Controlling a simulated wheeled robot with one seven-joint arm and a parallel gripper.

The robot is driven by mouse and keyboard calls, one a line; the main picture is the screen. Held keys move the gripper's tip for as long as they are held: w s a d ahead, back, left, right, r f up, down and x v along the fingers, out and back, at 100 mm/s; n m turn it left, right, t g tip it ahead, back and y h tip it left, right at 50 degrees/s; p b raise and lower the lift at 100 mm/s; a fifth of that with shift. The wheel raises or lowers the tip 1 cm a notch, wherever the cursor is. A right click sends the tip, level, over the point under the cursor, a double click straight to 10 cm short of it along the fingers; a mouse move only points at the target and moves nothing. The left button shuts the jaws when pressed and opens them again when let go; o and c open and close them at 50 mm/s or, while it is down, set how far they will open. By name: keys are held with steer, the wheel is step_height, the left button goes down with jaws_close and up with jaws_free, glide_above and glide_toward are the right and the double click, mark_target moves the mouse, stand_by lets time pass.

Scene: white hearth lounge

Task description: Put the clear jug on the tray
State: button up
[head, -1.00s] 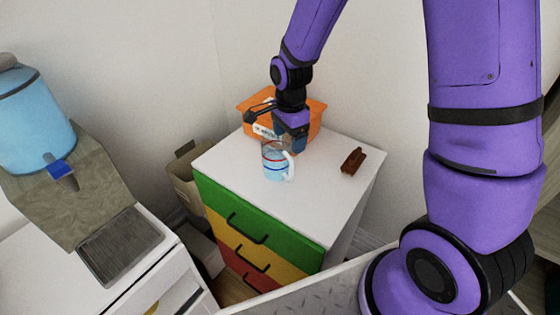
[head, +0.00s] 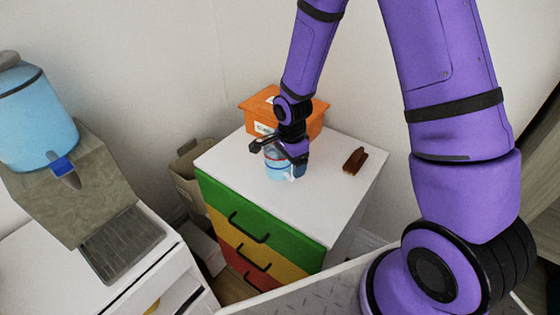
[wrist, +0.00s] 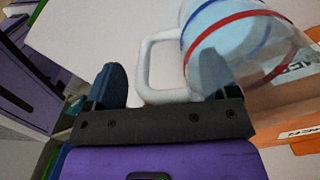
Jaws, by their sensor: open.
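The clear jug (head: 277,172) has red and blue bands and a white handle. It stands upright on the white top of the drawer cabinet, partly hidden by my gripper (head: 293,165). In the wrist view, the jug (wrist: 235,42) shows its handle (wrist: 150,65) between the two spread fingers of my gripper (wrist: 160,78). The gripper is open around the handle; I cannot tell whether a finger touches it. A grey ribbed tray (head: 122,243) lies at the left, below the blue water dispenser's tap.
An orange bin (head: 262,108) stands behind the jug. A small brown object (head: 355,160) lies to its right on the cabinet (head: 325,200). The blue dispenser (head: 38,120) on its stone-like stand rises behind the tray. A beige bin (head: 187,175) sits in the gap between the two cabinets.

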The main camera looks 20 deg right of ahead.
steer(key=c, duration=1.3)
steer(key=shift+o, duration=0.2)
steer(key=shift+r, duration=0.15)
